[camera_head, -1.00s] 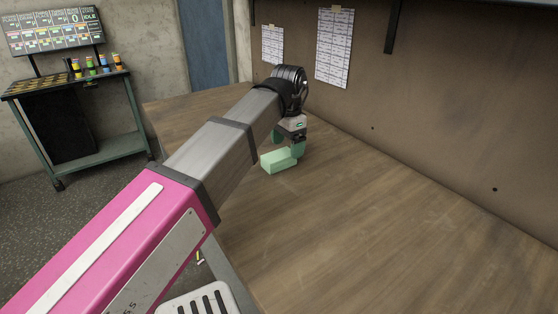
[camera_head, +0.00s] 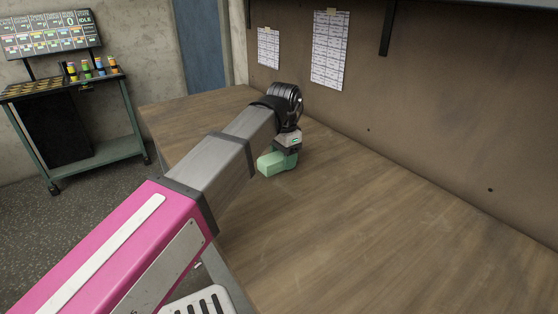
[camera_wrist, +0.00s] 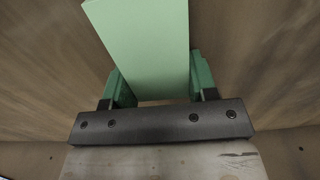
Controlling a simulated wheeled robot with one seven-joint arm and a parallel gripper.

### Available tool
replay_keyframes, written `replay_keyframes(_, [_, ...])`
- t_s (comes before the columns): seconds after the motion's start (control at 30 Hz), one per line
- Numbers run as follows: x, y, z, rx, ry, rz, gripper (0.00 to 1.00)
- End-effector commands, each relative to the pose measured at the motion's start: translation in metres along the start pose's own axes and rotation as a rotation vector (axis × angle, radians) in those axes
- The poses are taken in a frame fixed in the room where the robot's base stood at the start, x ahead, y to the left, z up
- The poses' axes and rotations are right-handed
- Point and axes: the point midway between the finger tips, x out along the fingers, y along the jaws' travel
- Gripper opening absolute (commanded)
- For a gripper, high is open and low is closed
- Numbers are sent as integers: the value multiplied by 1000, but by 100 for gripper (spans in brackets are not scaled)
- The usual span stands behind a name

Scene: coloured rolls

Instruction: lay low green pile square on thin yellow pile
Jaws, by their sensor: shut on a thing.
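The low green pile (camera_head: 272,163) is a pale green block near the far end of the wooden table. My gripper (camera_head: 286,155) points down over its right part and is shut on it. In the wrist view the pile (camera_wrist: 148,45) runs up between the two dark green fingers of my gripper (camera_wrist: 158,82), with one finger against each side. The thin yellow pile is not seen in either view; my arm hides part of the table.
The wooden table (camera_head: 370,215) is bare to the right and front. A brown wall (camera_head: 440,120) with pinned sheets bounds its back. A green-framed stand (camera_head: 100,150) with coloured rolls and a screen stands apart at the left.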

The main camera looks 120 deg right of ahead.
Motion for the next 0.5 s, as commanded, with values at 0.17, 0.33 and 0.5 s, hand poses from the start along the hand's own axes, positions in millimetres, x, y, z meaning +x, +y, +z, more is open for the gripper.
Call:
replay_keyframes(0.17, [-6, 0, 0, 0, 1, 0, 23])
replay_keyframes(0.33, [-22, 0, -1, 0, 1, 0, 23])
replay_keyframes(0.5, [-48, -6, 10, -3, 1, -1, 23])
